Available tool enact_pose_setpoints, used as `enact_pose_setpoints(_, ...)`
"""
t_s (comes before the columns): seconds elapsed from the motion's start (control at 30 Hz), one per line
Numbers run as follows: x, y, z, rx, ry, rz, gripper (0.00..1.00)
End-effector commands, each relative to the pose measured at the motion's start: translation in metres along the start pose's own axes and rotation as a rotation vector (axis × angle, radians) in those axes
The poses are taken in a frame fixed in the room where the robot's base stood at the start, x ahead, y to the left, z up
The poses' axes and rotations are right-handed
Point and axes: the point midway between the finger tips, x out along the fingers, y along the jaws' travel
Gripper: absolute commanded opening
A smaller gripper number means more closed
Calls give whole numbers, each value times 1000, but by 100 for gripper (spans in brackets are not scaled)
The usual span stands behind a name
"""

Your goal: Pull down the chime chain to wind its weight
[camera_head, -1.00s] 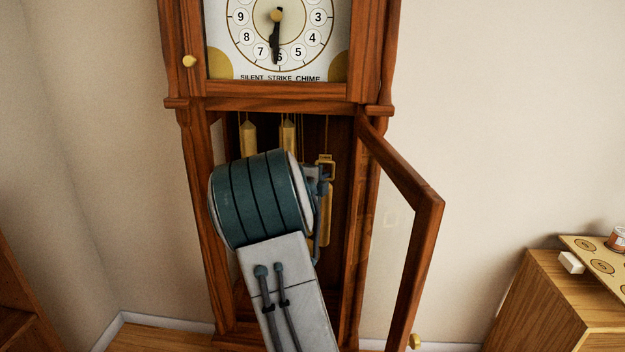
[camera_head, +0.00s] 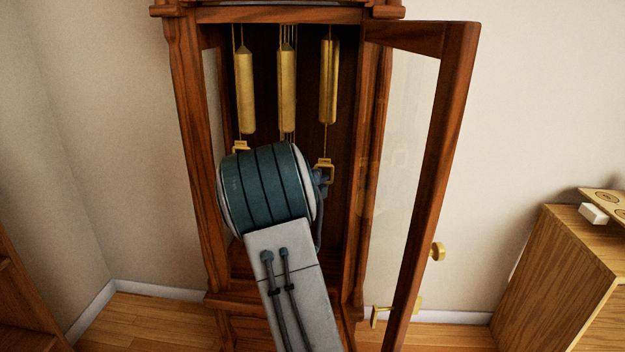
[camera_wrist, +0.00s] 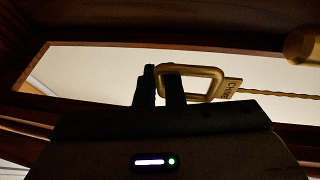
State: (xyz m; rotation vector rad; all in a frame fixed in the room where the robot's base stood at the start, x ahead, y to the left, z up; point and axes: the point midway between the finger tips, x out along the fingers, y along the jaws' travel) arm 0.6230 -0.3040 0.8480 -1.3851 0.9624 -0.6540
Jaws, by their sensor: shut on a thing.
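The tall wooden clock case stands open. Three brass weights hang inside: left (camera_head: 244,92), middle (camera_head: 287,90) and right (camera_head: 329,82). They hang at about the same height. A brass pull ring (camera_head: 325,166) hangs below the right weight on a chain; its tag, partly readable, and the chain (camera_wrist: 275,94) show in the wrist view. My gripper (camera_wrist: 162,86) is shut on this ring (camera_wrist: 205,71), with one finger through it. In the head view my wrist hides most of the gripper.
The glazed door (camera_head: 440,150) stands open to the right of my arm, with a brass knob (camera_head: 438,251). Another pull ring (camera_head: 240,147) hangs at the left. A wooden cabinet (camera_head: 560,275) stands at the far right.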

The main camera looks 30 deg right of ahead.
Motion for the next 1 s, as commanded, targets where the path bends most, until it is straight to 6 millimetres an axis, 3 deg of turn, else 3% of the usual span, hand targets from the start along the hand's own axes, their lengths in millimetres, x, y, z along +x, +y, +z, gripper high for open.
enact_pose_setpoints(0.03,7,18,-9,-5,19,12,0)
enact_pose_setpoints(0.2,9,28,-8,-5,20,12,0)
enact_pose_setpoints(0.7,11,34,-8,-2,16,18,0)
enact_pose_setpoints(0.8,11,34,-8,-1,15,18,30)
enact_pose_setpoints(1.0,6,33,-1,-5,6,14,30)
